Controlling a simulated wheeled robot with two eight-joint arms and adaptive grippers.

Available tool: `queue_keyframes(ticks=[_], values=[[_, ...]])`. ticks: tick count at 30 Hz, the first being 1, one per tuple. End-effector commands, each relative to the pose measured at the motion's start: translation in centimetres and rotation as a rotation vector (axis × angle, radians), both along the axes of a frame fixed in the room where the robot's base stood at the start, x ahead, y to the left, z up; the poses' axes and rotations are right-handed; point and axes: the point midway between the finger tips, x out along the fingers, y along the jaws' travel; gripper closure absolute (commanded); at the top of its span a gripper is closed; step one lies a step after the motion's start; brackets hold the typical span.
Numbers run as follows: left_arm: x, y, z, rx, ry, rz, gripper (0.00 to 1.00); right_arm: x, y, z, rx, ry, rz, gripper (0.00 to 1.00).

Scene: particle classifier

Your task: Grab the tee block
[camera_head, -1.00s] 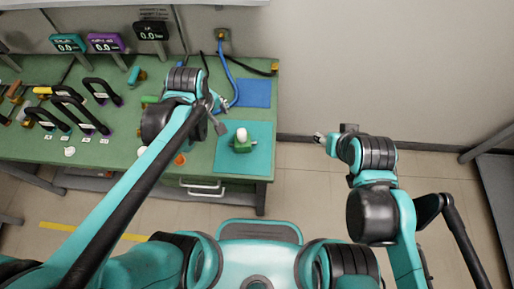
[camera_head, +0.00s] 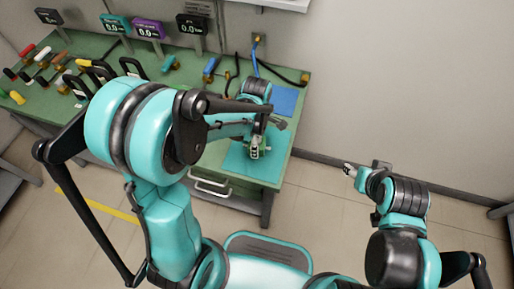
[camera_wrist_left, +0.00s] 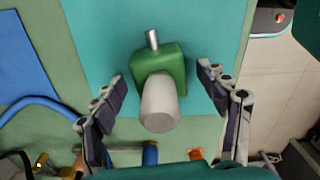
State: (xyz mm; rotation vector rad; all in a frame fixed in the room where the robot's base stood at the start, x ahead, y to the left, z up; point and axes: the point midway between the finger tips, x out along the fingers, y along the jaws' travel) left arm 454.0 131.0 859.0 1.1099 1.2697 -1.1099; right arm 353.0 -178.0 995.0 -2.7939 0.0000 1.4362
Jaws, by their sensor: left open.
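The tee block is a green block (camera_wrist_left: 162,68) with a thick whitish cylinder (camera_wrist_left: 159,103) and a thin metal stub on the opposite side. It sits on the teal mat (camera_wrist_left: 88,28). In the left wrist view my left gripper (camera_wrist_left: 163,80) is open, with one finger on either side of the block and a gap to each. In the head view my left gripper (camera_head: 256,146) is over the teal mat (camera_head: 238,165) and mostly hides the block. My right gripper (camera_head: 348,169) is away from the bench, over the floor; its jaws are too small to read.
The green bench (camera_head: 212,158) has a blue mat (camera_head: 286,99) behind the teal one, with a blue hose near it. Several handled tools and small displays (camera_head: 148,29) fill its left and back. The bench's right edge is near the teal mat; open floor lies beyond.

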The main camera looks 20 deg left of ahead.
Motion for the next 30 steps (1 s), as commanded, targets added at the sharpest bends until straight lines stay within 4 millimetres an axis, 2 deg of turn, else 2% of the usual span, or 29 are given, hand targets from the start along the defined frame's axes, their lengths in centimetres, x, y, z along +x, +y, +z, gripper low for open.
queue_keyframes(ticks=[1,3,10,15,17,18,30], values=[[0.00,0.00,-1.21,0.000,0.000,0.000,0.26,0.00,0.00,-0.76,0.000,0.000,0.000,0.50],[0.01,-0.01,-1.83,0.000,0.000,0.000,0.26,0.01,0.00,-1.00,0.000,0.000,0.000,0.50],[-0.03,0.01,-1.79,0.000,0.000,-0.001,0.26,0.01,0.00,-0.83,0.000,0.000,0.000,0.50],[-0.02,0.01,-1.78,0.000,0.000,-0.001,0.71,0.01,0.00,-0.83,0.000,0.000,0.000,0.50],[-0.02,0.01,-1.78,0.000,0.000,-0.001,0.87,0.01,0.00,-0.83,0.000,0.000,0.000,0.50],[-0.02,0.01,-1.78,0.000,-0.001,-0.001,0.90,0.01,0.00,-0.83,0.000,0.000,0.000,0.50],[0.00,0.01,-1.16,0.000,-0.001,-0.001,0.90,0.01,0.00,-0.49,0.000,0.000,0.000,0.50]])
